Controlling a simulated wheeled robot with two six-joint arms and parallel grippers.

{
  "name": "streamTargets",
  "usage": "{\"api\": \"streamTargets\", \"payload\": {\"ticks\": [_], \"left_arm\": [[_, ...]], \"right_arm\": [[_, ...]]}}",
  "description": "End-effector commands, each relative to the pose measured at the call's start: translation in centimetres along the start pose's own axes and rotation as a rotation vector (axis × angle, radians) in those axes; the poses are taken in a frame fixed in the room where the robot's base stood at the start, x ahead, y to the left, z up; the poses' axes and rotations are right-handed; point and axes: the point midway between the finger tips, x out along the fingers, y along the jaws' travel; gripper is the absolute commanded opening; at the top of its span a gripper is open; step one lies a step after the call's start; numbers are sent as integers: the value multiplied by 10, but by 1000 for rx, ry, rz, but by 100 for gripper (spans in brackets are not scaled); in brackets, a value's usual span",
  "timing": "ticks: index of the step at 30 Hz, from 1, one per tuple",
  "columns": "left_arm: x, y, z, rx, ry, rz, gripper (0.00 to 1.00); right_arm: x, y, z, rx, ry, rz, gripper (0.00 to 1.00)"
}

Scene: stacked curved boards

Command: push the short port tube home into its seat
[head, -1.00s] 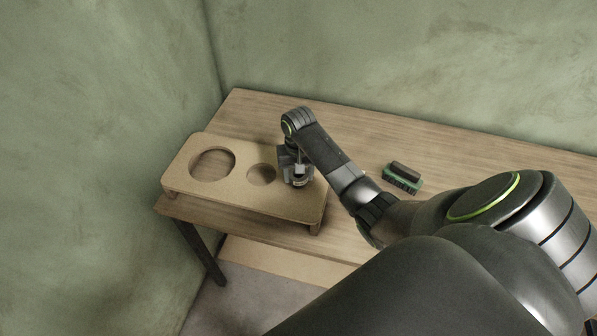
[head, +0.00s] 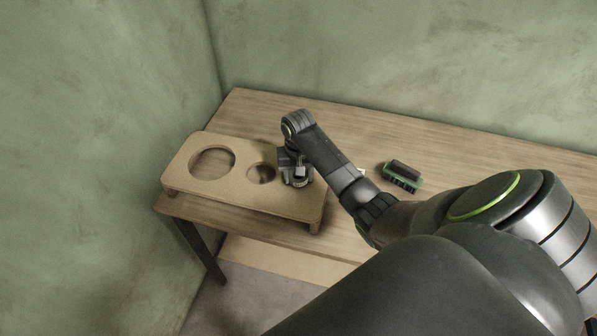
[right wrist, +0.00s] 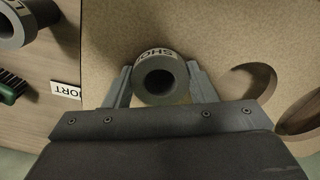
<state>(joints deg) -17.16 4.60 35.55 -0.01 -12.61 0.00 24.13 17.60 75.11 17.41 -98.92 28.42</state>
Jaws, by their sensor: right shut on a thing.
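The short port tube (right wrist: 160,75) is a thick grey ring with a dark bore and a white label reading "SHO". My right gripper (right wrist: 160,88) is shut on it, a finger on either side. In the head view, my right gripper (head: 297,181) is low over the right part of the tan raised board (head: 235,198), right of the small hole. The tube's lower end and the seat under it are hidden, so I cannot tell how deep it sits. My left gripper is not in view.
The board has a large hole (head: 212,163) and a small hole (head: 261,173). A green brush (head: 402,177) lies on the table (head: 450,160) to the right. The wrist view also shows another grey tube (right wrist: 14,25) and a white label (right wrist: 66,90).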

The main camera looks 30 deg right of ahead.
Motion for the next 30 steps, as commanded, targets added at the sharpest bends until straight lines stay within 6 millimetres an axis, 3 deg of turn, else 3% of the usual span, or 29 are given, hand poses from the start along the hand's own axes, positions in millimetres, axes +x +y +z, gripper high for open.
{"api": "streamTargets", "payload": {"ticks": [2,3,8,25,30], "left_arm": [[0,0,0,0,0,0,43],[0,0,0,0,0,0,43],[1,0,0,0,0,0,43],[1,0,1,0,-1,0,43],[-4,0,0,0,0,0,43]], "right_arm": [[6,0,3,1,-10,0,19],[6,0,3,1,-10,0,53],[8,1,4,2,-14,2,74],[8,5,4,5,-16,12,76],[-4,4,-2,4,-14,12,76]]}}
